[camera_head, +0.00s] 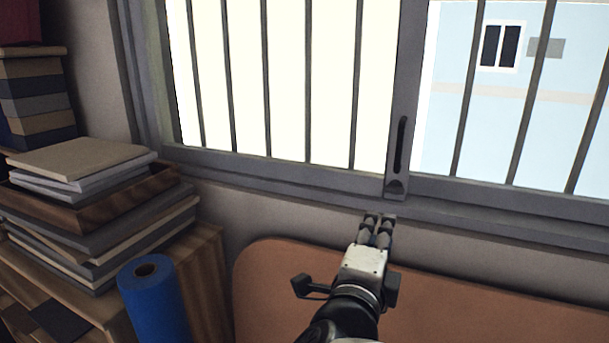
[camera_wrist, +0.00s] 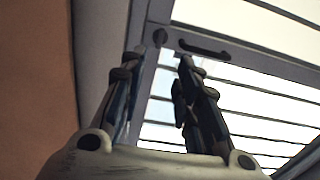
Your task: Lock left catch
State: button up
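The window's sliding frame has an upright middle bar (camera_head: 408,95) with a long dark pull slot (camera_head: 401,145). A small dark rounded catch (camera_head: 396,187) sits at the foot of that bar; it also shows in the wrist view (camera_wrist: 160,37), close to the slot (camera_wrist: 203,48). I cannot tell whether the catch is locked. My gripper (camera_head: 379,217) is just below the catch in the head view, apart from it. In the wrist view my gripper (camera_wrist: 162,58) has its fingers apart, with nothing between them, and the catch shows just beyond the gap.
The window sill rail (camera_head: 280,173) runs across behind my gripper, with upright bars (camera_head: 310,80) over the panes. An orange-brown padded back (camera_head: 270,285) stands below. At left are a blue roll (camera_head: 155,305) and stacked boards (camera_head: 80,160) on a wooden unit.

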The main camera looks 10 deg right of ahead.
aim_at(394, 192)
jog(key=p+x, duration=0.4)
jog(key=x, duration=1.3)
jog(key=shift+d, duration=0.25)
grip_shut()
